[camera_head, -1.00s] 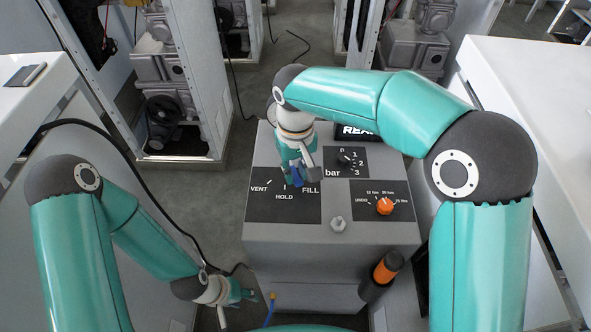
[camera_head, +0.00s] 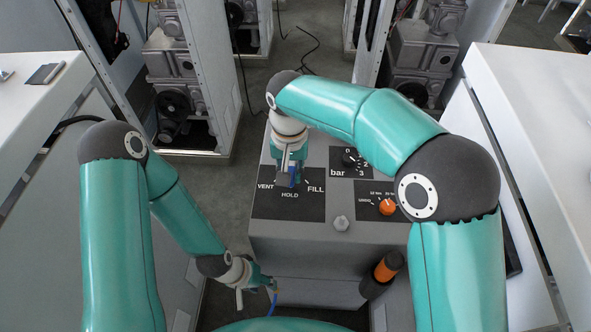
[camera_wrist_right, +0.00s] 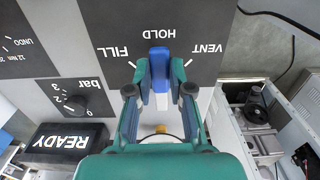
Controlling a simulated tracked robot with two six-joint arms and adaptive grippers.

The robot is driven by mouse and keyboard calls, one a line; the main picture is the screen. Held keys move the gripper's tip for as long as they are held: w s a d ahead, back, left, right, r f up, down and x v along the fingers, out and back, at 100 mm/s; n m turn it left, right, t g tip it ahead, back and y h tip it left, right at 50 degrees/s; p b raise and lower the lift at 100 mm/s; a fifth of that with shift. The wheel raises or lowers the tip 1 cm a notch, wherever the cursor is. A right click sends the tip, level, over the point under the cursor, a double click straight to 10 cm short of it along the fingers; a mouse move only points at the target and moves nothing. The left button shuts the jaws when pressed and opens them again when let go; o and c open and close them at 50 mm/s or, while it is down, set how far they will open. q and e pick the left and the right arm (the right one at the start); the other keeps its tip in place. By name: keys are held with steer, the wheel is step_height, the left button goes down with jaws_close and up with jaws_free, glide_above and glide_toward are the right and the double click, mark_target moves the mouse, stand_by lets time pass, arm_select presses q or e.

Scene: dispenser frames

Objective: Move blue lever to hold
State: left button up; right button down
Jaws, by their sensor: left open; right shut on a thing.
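The blue lever (camera_wrist_right: 159,68) is on the black VENT/HOLD/FILL panel (camera_head: 272,208) of the grey console. In the right wrist view it lies between the FILL and VENT marks, its end just below the HOLD label (camera_wrist_right: 159,33). My right gripper (camera_wrist_right: 159,75) is shut on the lever, one finger on each side; it also shows in the head view (camera_head: 288,178), partly covering the lever. My left gripper (camera_head: 269,285) is open, low beside the console's front left, close to the upper end of a blue hose (camera_head: 274,302).
The READY display (camera_wrist_right: 65,142) is behind. White tables flank both sides.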

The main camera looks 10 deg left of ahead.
steer(key=c, duration=1)
jaws_free()
steer(key=shift+c, duration=0.2)
steer(key=shift+r, duration=0.15)
step_height(320, 180, up, 12)
steer(key=shift+f, duration=0.2)
